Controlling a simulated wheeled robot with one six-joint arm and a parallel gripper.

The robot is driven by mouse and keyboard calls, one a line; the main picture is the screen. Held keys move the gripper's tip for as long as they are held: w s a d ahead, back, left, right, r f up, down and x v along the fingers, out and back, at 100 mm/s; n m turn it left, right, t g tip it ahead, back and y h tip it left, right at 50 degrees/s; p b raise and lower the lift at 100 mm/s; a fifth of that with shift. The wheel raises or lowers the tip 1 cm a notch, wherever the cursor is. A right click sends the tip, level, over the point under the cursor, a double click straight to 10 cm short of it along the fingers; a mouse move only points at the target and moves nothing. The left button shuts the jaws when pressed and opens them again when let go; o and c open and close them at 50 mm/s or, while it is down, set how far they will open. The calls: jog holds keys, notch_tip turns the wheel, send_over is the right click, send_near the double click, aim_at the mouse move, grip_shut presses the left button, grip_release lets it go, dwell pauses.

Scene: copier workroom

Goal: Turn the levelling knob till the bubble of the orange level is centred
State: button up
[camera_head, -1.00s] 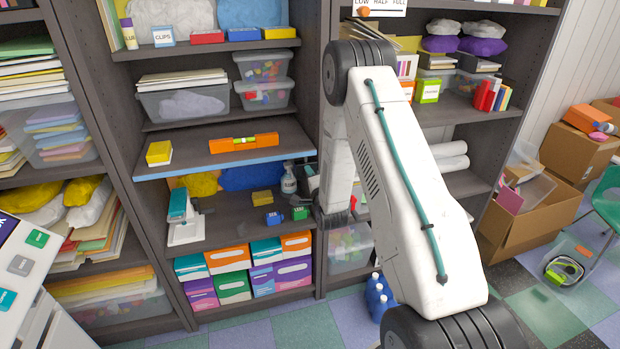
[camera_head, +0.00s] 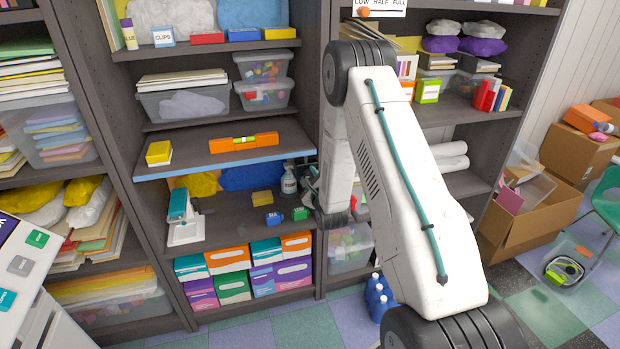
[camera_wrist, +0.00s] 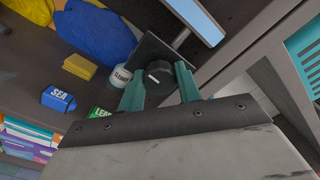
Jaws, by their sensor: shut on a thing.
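The orange level (camera_head: 229,145) lies on the blue-fronted shelf (camera_head: 205,165) in the head view. A small yellow-green vial (camera_head: 245,141) sits at its middle; its bubble is too small to read. In the wrist view, the levelling knob (camera_wrist: 158,77) is round and black with a white mark on its face. It sits by a dark plate (camera_wrist: 150,50), under the pale blue shelf edge. My gripper (camera_wrist: 158,84) has its teal fingers on either side of the knob, shut on it. In the head view my arm hides the knob and most of the gripper.
A yellow box (camera_head: 158,153) stands left of the level on the same shelf. A shelf upright stands close to my gripper.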

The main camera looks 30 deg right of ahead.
jog(key=shift+f+m, duration=0.1)
jog(key=shift+m, duration=0.5)
jog(key=o, duration=1)
jog(key=shift+s, duration=0.15)
jog(key=v, duration=0.7)
jog(key=shift+s, duration=0.3)
jog(key=shift+a, duration=0.1)
